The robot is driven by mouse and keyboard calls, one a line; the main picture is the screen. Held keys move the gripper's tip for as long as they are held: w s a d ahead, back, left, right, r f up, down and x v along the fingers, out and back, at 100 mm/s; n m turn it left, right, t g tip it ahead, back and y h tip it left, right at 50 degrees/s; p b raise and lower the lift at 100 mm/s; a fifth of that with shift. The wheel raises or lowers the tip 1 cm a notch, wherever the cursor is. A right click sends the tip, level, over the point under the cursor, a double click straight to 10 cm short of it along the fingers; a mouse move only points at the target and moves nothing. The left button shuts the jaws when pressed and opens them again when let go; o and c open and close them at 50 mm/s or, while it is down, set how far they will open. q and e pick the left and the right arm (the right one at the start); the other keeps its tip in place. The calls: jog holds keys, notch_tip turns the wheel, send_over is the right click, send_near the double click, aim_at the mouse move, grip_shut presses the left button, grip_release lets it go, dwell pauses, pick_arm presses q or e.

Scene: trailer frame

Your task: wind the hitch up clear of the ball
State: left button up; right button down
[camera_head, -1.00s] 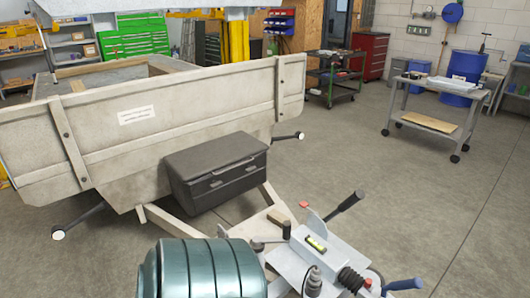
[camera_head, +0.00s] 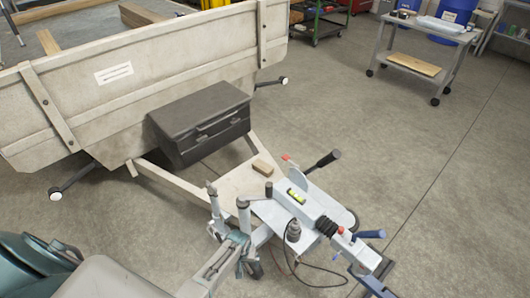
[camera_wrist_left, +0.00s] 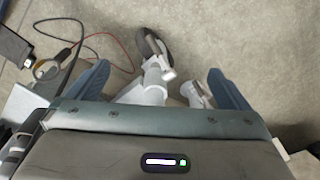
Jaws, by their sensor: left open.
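The pale grey hitch (camera_head: 314,212) lies along the trailer's drawbar, with a black bellows (camera_head: 326,227) and a blue handle (camera_head: 369,234) at its front end. A crank with a dark end (camera_head: 268,189) stands at the hitch's left side. My left gripper (camera_head: 238,244) is low beside that side, among grey upright parts. In the left wrist view its two blue fingers (camera_wrist_left: 162,86) are apart, with pale jack parts (camera_wrist_left: 154,86) and a dark wheel (camera_wrist_left: 151,46) beyond them. I see no contact with the crank. The ball is hidden under the hitch. My right gripper is not clearly seen.
A black toolbox (camera_head: 200,122) sits on the drawbar before the trailer wall (camera_head: 120,85). A wooden block (camera_head: 262,168) and a spirit level (camera_head: 296,196) lie nearby. A cable (camera_head: 318,284) loops beside the hitch. The floor to the right is clear up to a cart (camera_head: 420,68).

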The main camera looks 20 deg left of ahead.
pick_arm(q)
jog(key=w+d+r+n+p, duration=0.1)
jog(key=w+r+p, duration=0.2)
jog(key=w+r, duration=0.55)
jog(key=w+r+n+p, duration=0.1)
jog(key=w+r+p, duration=0.3)
jog(key=r, duration=0.8)
notch_tip(320, 180, up, 14)
jog(key=n+p, duration=0.2)
jog(key=p, duration=0.2)
send_over(269, 184)
jog(key=shift+g+h, duration=0.3)
notch_tip(269, 184, down, 6)
jog(key=shift+r+b, duration=0.15)
jog(key=shift+b, duration=0.15)
notch_tip(269, 184, down, 5)
jog(key=b, duration=0.4)
jog(key=shift+c, duration=0.2)
jog(key=shift+r+p, duration=0.2)
jog(key=shift+p, duration=0.1)
jog(key=c, duration=0.4)
grip_shut()
pick_arm(e)
jog(key=s+r, duration=0.3)
jog(key=r, duration=0.4)
jog(key=shift+s+r, duration=0.15)
jog(key=shift+s, duration=0.15)
jog(key=shift+d, duration=0.15)
